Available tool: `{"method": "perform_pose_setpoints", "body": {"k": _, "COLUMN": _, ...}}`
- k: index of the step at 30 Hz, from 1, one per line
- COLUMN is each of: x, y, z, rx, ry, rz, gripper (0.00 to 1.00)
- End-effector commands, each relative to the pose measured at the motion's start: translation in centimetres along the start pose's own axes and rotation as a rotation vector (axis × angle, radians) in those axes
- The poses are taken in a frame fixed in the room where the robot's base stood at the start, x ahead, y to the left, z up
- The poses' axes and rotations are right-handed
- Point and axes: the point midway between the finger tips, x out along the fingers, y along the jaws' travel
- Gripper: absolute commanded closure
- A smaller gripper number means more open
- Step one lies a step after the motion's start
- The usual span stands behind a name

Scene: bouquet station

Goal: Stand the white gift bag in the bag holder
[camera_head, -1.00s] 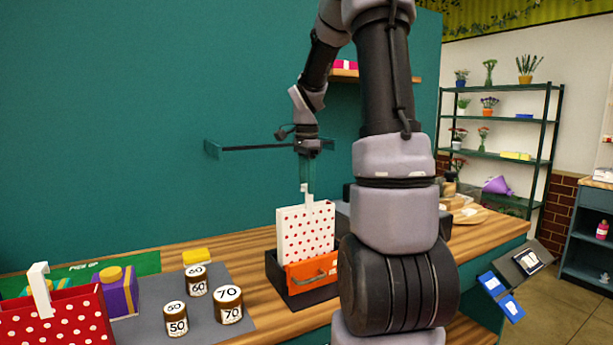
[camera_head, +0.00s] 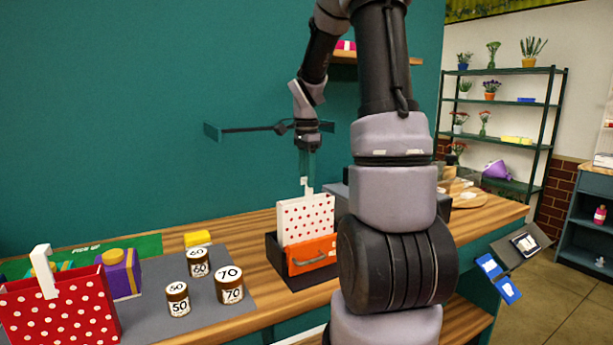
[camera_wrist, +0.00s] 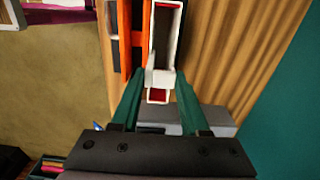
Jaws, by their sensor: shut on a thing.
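The white gift bag (camera_head: 306,218) with red dots stands upright behind an orange bag (camera_head: 312,256). Its lower part is hidden by that bag. The dark bag holder (camera_head: 273,255) surrounds the lower part of the orange bag; I cannot tell whether the white bag rests on its floor. My gripper (camera_head: 307,176) is above the white bag, its green fingers shut on the bag's white handle. In the wrist view the gripper (camera_wrist: 157,84) points down at the white bag's open top (camera_wrist: 166,45), with the orange bag (camera_wrist: 132,35) close beside it.
Several numbered jars (camera_head: 229,285) stand on a grey mat (camera_head: 205,312) to the left. A red dotted bag (camera_head: 62,312) and a purple box (camera_head: 122,275) are farther left. The wooden counter (camera_head: 256,232) has bare strips around the holder. A teal wall (camera_head: 120,120) rises behind.

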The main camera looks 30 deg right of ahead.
Motion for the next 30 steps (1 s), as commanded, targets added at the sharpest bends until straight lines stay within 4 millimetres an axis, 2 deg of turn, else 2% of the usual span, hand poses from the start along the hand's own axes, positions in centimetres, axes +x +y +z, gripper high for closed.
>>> {"method": "perform_pose_setpoints", "body": {"k": 3, "x": 0.0, "y": 0.0, "z": 0.0, "rx": 0.0, "ry": 0.0, "rz": 0.0, "gripper": 1.0}}
{"method": "perform_pose_setpoints", "body": {"k": 4, "x": 0.0, "y": 0.0, "z": 0.0, "rx": 0.0, "ry": 0.0, "rz": 0.0, "gripper": 0.52}}
{"method": "perform_pose_setpoints", "body": {"k": 6, "x": 0.0, "y": 0.0, "z": 0.0, "rx": 0.0, "ry": 0.0, "rz": 0.0, "gripper": 0.25}}
{"method": "perform_pose_setpoints", "body": {"k": 7, "x": 0.0, "y": 0.0, "z": 0.0, "rx": 0.0, "ry": 0.0, "rz": 0.0, "gripper": 0.2}}
{"method": "perform_pose_setpoints", "body": {"k": 16, "x": -0.1, "y": 0.0, "z": 0.0, "rx": 0.0, "ry": 0.0, "rz": 0.0, "gripper": 0.2}}
{"method": "perform_pose_setpoints", "body": {"k": 19, "x": -0.8, "y": 0.0, "z": 0.0, "rx": 0.0, "ry": 0.0, "rz": -0.001, "gripper": 0.2}}
{"method": "perform_pose_setpoints", "body": {"k": 23, "x": -2.9, "y": -0.1, "z": 0.0, "rx": 0.001, "ry": 0.001, "rz": -0.005, "gripper": 0.2}}
{"method": "perform_pose_setpoints", "body": {"k": 30, "x": -7.7, "y": -0.1, "z": 0.0, "rx": 0.0, "ry": 0.001, "rz": -0.004, "gripper": 0.2}}
